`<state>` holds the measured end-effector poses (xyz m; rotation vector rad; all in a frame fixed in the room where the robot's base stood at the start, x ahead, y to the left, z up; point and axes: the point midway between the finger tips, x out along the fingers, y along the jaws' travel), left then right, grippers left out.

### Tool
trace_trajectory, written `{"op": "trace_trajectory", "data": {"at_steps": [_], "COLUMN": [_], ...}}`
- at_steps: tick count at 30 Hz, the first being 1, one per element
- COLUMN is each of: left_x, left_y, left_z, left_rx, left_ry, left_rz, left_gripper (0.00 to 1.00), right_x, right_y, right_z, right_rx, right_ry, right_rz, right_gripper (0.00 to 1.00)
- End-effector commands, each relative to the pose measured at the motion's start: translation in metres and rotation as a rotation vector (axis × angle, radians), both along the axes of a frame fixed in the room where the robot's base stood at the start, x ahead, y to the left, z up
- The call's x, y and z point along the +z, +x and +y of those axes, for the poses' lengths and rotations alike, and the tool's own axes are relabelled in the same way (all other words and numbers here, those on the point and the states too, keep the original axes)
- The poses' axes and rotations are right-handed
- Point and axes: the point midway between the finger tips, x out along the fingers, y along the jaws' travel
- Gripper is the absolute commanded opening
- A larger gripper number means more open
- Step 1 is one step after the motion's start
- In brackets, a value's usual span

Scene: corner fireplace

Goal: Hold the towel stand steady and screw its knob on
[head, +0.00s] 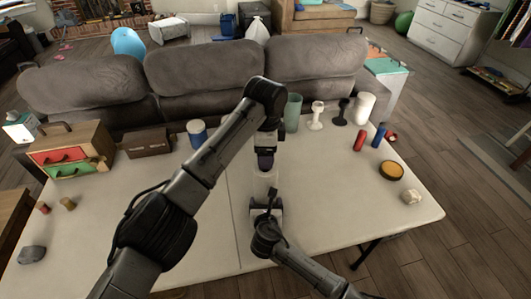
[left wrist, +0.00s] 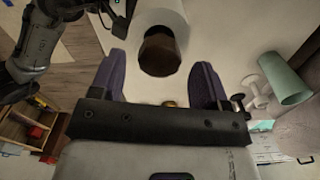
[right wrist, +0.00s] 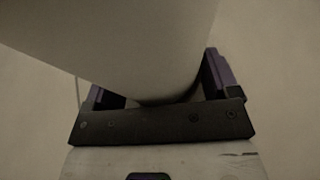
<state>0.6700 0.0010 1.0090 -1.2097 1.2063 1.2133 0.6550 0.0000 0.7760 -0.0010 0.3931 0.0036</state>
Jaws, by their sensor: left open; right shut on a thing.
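The towel stand shows in the head view as a pale upright shape (head: 264,186) at the table's middle, partly hidden by my grippers. In the left wrist view it is a white cylinder (left wrist: 165,18) with a dark brown knob (left wrist: 160,52) at its end. My left gripper (head: 265,160) is above the stand and open, its purple fingers on either side of the knob and apart from it. My right gripper (head: 266,208) is low on the near side, shut on the stand's pale body (right wrist: 135,45). Whether the knob is seated cannot be told.
On the white table (head: 320,225), a green cup (head: 292,112), white goblet (head: 317,115), black stand (head: 340,112) and white cylinder (head: 364,108) stand behind to the right. A drawer box (head: 72,150) is at left.

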Motion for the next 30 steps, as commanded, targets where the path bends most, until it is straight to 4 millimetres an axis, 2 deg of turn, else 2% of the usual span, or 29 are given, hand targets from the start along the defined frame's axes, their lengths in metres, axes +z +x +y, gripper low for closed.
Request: {"op": "trace_trajectory", "data": {"at_steps": [7,16,25,30], "left_x": [0.029,0.033,0.033,0.033], "left_y": [0.000,0.000,0.000,0.000], "left_z": [-0.001,0.000,0.000,0.000], "left_rx": [-0.001,-0.001,0.000,0.000], "left_ry": [-0.001,0.000,0.000,0.000], "left_rz": [-0.002,0.000,0.000,0.000], "left_gripper": [0.69,0.70,0.99,0.99], "right_x": [-0.001,0.000,0.000,0.000], "right_y": [0.000,0.000,0.000,0.000], "right_z": [0.000,0.000,0.000,0.000], "right_rx": [0.000,0.000,0.000,0.000], "right_ry": [0.000,0.000,0.000,0.000], "right_rz": [0.001,0.001,0.001,0.001], "right_gripper": [0.15,0.15,0.15,0.15]}}
